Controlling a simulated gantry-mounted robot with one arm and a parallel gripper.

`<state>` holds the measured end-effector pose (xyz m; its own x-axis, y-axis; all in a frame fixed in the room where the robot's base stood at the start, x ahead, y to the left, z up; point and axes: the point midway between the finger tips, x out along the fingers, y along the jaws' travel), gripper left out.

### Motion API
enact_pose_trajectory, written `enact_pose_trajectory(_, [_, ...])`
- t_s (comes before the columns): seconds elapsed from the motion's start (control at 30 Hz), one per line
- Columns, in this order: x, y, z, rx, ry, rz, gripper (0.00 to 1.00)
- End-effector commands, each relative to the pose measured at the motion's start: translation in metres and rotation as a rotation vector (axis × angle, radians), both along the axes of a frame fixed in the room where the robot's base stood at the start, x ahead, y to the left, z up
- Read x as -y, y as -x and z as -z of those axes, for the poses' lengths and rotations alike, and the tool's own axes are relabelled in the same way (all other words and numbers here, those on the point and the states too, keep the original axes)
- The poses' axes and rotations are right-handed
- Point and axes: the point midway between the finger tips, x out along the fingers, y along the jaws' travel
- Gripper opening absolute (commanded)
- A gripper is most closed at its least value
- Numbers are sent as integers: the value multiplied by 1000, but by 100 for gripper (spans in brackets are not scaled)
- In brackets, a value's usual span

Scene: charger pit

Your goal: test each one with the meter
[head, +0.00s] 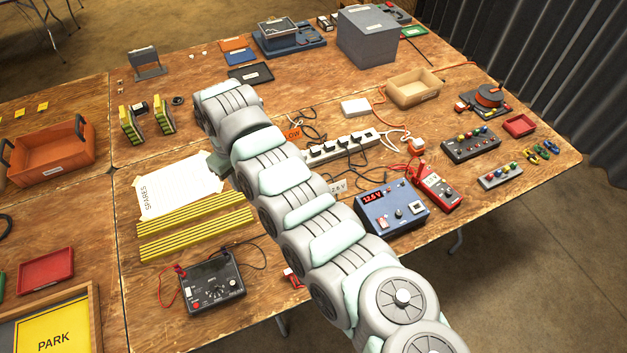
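The meter (212,286) is a black box with a round dial, lying at the front edge of the table. A red lead curls to its left and a black lead (243,250) loops behind it. What the task means by each one is not clear from this view. Two upright yellow-and-black pieces (131,126) (163,115) stand at the back left. A blue unit (390,210) with a lit red display reading about 12.6 and a red unit (437,189) stand right of my arm. My arm crosses the table centre; my gripper's fingers are hidden, and I cannot tell what they hold.
A white sheet marked SPARES (180,185) and yellow-black strips (195,222) lie left of my arm. A white power strip (345,146) with plugs and loose cables lies right. An open tan box (413,88) and a grey box (367,38) stand behind. An orange tray (52,158) is left.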

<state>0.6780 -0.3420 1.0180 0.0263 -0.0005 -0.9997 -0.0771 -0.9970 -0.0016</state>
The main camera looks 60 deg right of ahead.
Motion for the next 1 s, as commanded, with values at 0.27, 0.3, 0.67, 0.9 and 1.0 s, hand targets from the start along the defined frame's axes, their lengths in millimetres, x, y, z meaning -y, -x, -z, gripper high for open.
enact_pose_trajectory(0.27, [120,109,43,11,-3,58,0])
enact_pose_trajectory(0.3, [131,125,50,11,-5,63,0])
enact_pose_trajectory(0.67, [184,212,81,9,2,88,0])
enact_pose_trajectory(0.9, [186,216,93,7,3,88,0])
enact_pose_trajectory(1.0, [186,216,102,6,2,88,0])
